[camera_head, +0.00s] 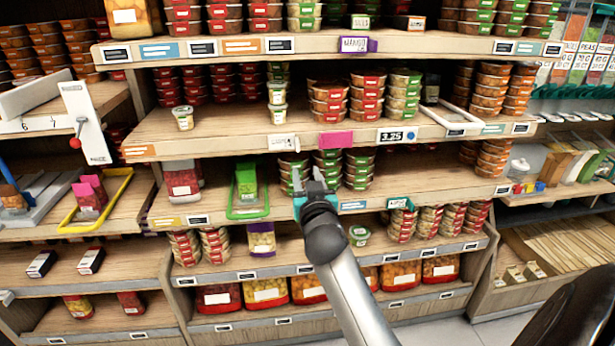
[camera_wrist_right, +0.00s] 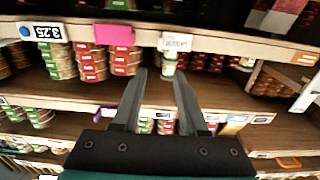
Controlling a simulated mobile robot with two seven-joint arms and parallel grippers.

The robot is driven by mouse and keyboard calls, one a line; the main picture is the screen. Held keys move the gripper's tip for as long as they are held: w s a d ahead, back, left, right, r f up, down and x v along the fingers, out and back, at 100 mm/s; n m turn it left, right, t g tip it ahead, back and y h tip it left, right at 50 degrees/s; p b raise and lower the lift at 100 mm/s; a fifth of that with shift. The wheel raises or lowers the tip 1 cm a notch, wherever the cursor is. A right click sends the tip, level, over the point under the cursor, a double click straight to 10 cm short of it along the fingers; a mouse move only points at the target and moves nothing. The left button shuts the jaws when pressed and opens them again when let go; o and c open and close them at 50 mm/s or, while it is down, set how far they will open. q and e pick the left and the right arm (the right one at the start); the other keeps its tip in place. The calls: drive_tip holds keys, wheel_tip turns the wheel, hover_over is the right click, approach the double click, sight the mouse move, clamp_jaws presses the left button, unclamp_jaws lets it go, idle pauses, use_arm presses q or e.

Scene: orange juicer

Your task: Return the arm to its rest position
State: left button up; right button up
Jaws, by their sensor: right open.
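My right arm reaches up from the bottom of the head view to the shelving. My right gripper (camera_head: 307,174) is in front of the lower-middle shelf, close to stacked tubs with green and red labels (camera_head: 328,168). In the right wrist view its two dark fingers (camera_wrist_right: 159,76) stand apart with nothing held between them. Behind the gap, a small tub with a green label (camera_wrist_right: 168,68) stands on a shelf beyond the fingertips. Whether the fingers touch any tub is not clear. My left gripper is not in view.
A green tray (camera_head: 264,210) with a green package stands left of the gripper. A yellow tray (camera_head: 68,227) lies on the left counter. The shelf front edge (camera_head: 400,137) with price tags runs above the gripper. Floor (camera_head: 468,334) shows at the bottom right.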

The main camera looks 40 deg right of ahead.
drive_tip(key=shift+s, duration=0.1)
idle(0.5)
drive_tip(key=s+a+f+n+g+y, duration=0.15)
drive_tip(key=a+f, duration=0.25)
drive_tip(key=f, duration=0.8)
drive_tip(key=s+a+f+n+g+y, duration=0.1)
drive_tip(key=a+f+n+g+y, duration=0.15)
drive_tip(key=f, duration=0.85)
drive_tip(key=s+a+f+n+g+y, duration=0.1)
drive_tip(key=s+a+f+g, duration=0.15)
drive_tip(key=s+f, duration=0.4)
drive_tip(key=s+a+f+g+y, duration=0.1)
drive_tip(key=s+a+f+y, duration=0.2)
drive_tip(key=f, duration=0.6)
drive_tip(key=s+a+f+n+g, duration=0.1)
drive_tip(key=s+f, duration=0.4)
drive_tip(key=s, duration=0.6)
drive_tip(key=s+a+f+n+g, duration=0.1)
drive_tip(key=s+a+f+g, duration=0.3)
drive_tip(key=s, duration=0.8)
drive_tip(key=s+a+f+n+g, duration=0.1)
drive_tip(key=s+a+f+g, duration=0.1)
drive_tip(key=s+f, duration=0.6)
drive_tip(key=s, duration=0.4)
drive_tip(key=shift+a+f+y, duration=0.25)
drive_tip(key=shift+a+y, duration=0.1)
drive_tip(key=shift+y, duration=0.05)
